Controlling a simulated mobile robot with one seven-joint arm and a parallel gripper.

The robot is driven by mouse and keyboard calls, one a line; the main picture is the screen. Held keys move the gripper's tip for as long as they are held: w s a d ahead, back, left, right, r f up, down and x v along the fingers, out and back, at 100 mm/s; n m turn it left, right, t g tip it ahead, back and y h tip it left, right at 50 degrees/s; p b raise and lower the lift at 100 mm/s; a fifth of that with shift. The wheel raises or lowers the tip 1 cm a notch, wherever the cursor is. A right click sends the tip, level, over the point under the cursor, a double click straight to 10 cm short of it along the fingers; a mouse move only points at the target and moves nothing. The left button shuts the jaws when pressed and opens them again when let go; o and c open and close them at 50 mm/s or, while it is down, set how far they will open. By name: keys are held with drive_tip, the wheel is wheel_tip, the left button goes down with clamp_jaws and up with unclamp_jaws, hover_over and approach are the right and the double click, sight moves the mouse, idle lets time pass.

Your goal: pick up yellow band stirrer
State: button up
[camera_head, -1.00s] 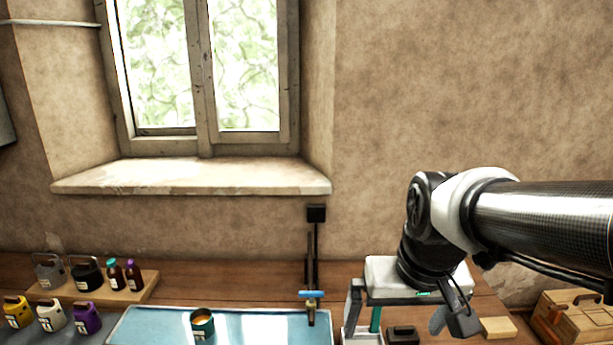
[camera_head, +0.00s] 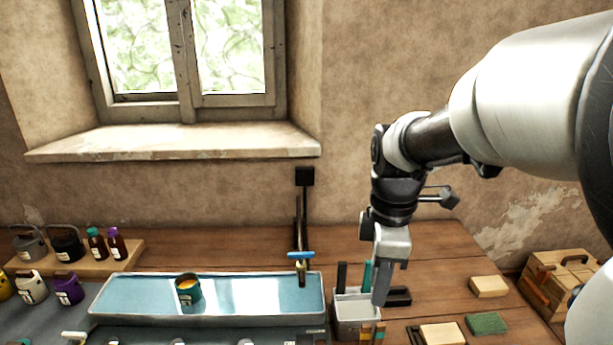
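My gripper (camera_head: 384,285) points down at the right side of a grey open holder (camera_head: 352,318). Its fingers are seen nearly edge-on, so I cannot tell whether they are open or shut, and I see nothing clearly held. Two short brown stick ends (camera_head: 372,334) show at the front of the holder near the bottom edge of the picture. They carry small coloured bands, too small to tell for sure which is yellow. A dark upright handle (camera_head: 341,276) and a teal one (camera_head: 367,274) rise from the holder, left of the gripper.
A pale blue tray (camera_head: 250,299) with a teal can (camera_head: 188,290) lies left of the holder, a blue-handled tap (camera_head: 301,258) behind. Blocks (camera_head: 489,287) and a green pad (camera_head: 486,323) lie right. A wooden box (camera_head: 558,279) stands far right. Jugs and bottles stand left.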

sight(364, 341)
drive_tip(key=f, duration=0.4)
drive_tip(key=w+f+n, duration=0.1)
drive_tip(key=f, duration=0.4)
drive_tip(key=f+n+b, duration=0.1)
drive_tip(key=f, duration=0.4)
drive_tip(key=shift+w+f+g, duration=0.15)
drive_tip(key=shift+f+g, duration=0.05)
drive_tip(key=shift+g, duration=0.1)
drive_tip(key=f, duration=0.4)
drive_tip(key=shift+s+a+f, duration=0.15)
drive_tip(key=shift+s+a, duration=0.15)
drive_tip(key=shift+a, duration=0.05)
drive_tip(key=shift+f, duration=0.5)
clamp_jaws()
